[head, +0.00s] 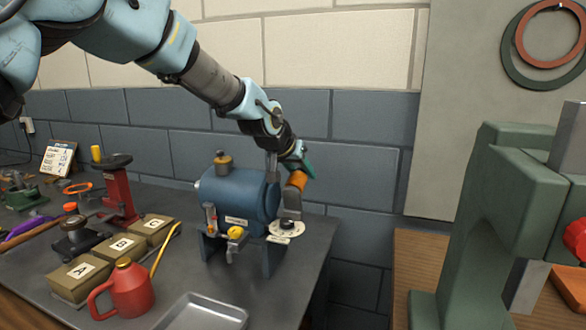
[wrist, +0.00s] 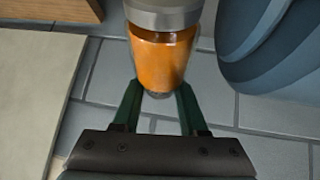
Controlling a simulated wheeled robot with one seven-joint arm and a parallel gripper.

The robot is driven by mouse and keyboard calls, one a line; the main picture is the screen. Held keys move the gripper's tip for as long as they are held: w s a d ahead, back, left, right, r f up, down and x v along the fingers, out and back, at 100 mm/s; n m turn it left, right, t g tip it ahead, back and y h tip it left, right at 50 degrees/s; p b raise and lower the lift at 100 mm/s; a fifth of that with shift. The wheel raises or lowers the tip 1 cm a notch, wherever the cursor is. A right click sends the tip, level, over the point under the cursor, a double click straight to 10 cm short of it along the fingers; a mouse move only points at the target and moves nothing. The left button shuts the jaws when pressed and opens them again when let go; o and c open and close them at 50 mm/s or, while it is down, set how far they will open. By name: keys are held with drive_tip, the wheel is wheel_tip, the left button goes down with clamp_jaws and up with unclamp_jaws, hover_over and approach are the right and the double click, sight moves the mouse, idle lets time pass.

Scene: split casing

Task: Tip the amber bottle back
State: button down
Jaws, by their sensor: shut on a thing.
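The amber bottle (head: 297,181) stands at the right end of the blue casing (head: 240,198), above a pale round plate (head: 286,229). It has a grey metal part (head: 291,203) at its lower end and leans slightly, its top to the right. In the wrist view the bottle (wrist: 163,55) is orange and glassy, with its grey metal collar (wrist: 165,16) at the top edge. My gripper (head: 301,171) is shut on the bottle's end; its green fingers show either side of it in the wrist view (wrist: 160,92). Whether the bottle is joined to the casing is hard to tell.
A large green machine (head: 490,215) stands at right. A wall is close behind.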

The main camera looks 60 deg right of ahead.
drive_tip(key=f, duration=0.1)
drive_tip(key=d+f+b, duration=0.1)
drive_tip(key=f+b, duration=0.1)
drive_tip(key=shift+w+d+f, duration=0.15)
drive_tip(key=shift+w+f, duration=0.05)
drive_tip(key=shift+w, duration=0.1)
drive_tip(key=shift+w+f, duration=0.1)
drive_tip(key=shift+w, duration=0.05)
idle(1.4)
drive_tip(key=shift+c, duration=2.2)
unclamp_jaws()
drive_tip(key=b+v, duration=0.3)
drive_tip(key=v, duration=0.8)
drive_tip(key=shift+d, duration=0.2)
